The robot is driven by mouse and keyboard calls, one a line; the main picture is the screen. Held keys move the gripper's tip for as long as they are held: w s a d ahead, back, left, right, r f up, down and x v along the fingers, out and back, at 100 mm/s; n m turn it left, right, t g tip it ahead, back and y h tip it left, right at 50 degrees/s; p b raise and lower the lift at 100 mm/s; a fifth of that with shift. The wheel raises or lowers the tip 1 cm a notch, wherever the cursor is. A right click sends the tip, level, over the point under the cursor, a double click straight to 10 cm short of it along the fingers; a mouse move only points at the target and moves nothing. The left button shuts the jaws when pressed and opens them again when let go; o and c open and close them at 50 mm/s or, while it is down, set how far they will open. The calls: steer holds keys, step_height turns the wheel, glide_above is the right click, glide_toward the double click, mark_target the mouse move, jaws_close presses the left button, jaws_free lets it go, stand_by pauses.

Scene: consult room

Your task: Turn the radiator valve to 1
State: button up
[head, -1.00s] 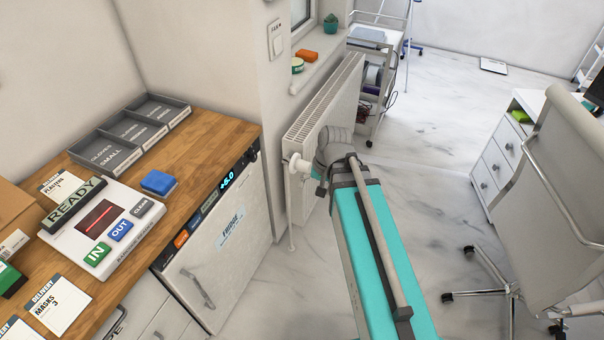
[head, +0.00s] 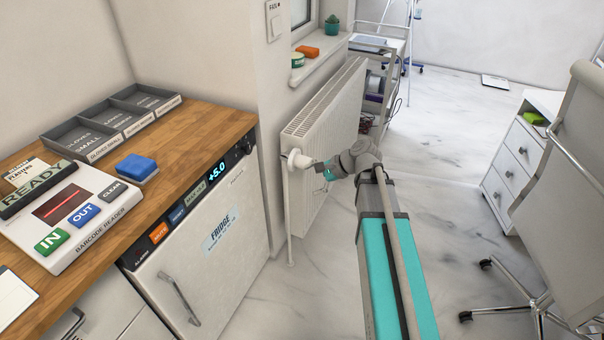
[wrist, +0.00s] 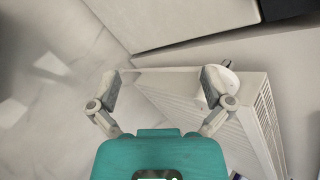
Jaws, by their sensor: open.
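The radiator (head: 325,140) is a white panel on the wall under the window sill. Its white valve knob (head: 299,160) sticks out at the near upper corner. In the wrist view the white knob (wrist: 222,82) is beside the right finger, partly hidden behind it. My gripper (wrist: 162,85) is open, its two grey fingers spread with nothing between them. In the head view my gripper (head: 321,170) is just right of the knob, very close to it. I cannot tell whether a finger touches the knob. No number on the knob is readable.
A wooden counter (head: 205,118) over a white fridge (head: 205,250) stands left of the radiator. A trolley (head: 385,65) stands behind the radiator. An office chair (head: 560,170) and drawer unit (head: 515,150) are at the right. The marble floor between is clear.

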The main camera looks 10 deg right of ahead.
steer(key=w+d+f+m+t+y+b, duration=0.3)
steer(key=w+d+f+m+b, duration=0.15)
steer(key=b, duration=0.45)
steer(key=m+t+y+b, duration=0.2)
steer(key=m+t+b, duration=0.2)
steer(key=m+b, duration=0.4)
glide_toward(302, 162)
steer(key=d+f+b, duration=0.1)
steer(key=d+f, duration=0.1)
steer(key=d, duration=0.1)
steer(key=shift+s+d+r+n, duration=0.25)
steer(key=shift+r+n, duration=0.05)
steer(key=shift+n, duration=0.05)
steer(key=shift+w+a, duration=0.1)
steer(key=shift+x, duration=6.8)
steer(key=c, duration=1.1)
steer(key=shift+c, duration=0.2)
steer(key=shift+n, duration=0.3)
